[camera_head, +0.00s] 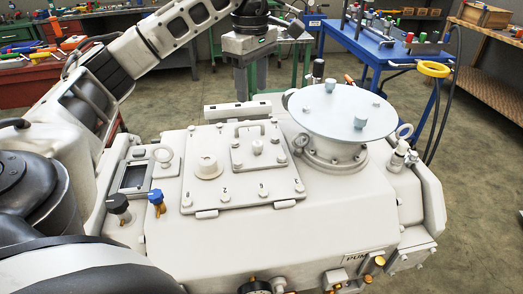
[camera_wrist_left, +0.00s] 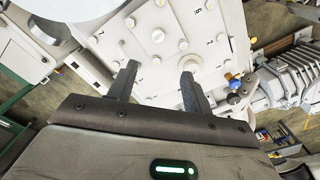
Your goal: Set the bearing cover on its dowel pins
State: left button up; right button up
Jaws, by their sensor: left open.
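The light grey pump housing (camera_head: 270,240) fills the middle of the head view. On its top lies a numbered, bolted plate (camera_head: 215,190), also in the wrist view (camera_wrist_left: 182,50). A smaller square plate with a bar handle (camera_head: 258,153) sits at its back right. A pale round disc (camera_head: 342,112) rests on a flanged neck to the right. I cannot tell which part is the bearing cover. No dowel pins can be made out for certain. My left gripper (camera_head: 252,88) is behind the plates, fingers down. In the wrist view it (camera_wrist_left: 160,70) is open and empty.
A black knob (camera_head: 118,204) and a blue knob (camera_head: 156,197) stand up at the housing's front left. A blue bench (camera_head: 385,55) with tools is behind. Open floor lies right of the housing.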

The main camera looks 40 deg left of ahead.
pick_arm(q)
notch_tip(320, 180, down, 3)
jog(key=b, duration=0.1)
send_over(258, 143)
jog(key=f, duration=0.4)
jog(key=s+f, duration=0.1)
jog(key=f, duration=0.1)
jog(key=shift+a+f, duration=0.25)
jog(key=shift+a, duration=0.05)
jog(key=f, duration=0.1)
jog(key=f+p, duration=0.1)
jog(key=f, duration=0.1)
jog(key=w+f, duration=0.1)
jog(key=f, duration=0.1)
jog(key=shift+d+f, duration=0.15)
jog(key=shift+d, duration=0.1)
jog(key=shift+f, duration=0.25)
jog(key=shift+r, duration=0.1)
grip_shut()
pick_arm(e)
jog(key=shift+s, duration=0.1)
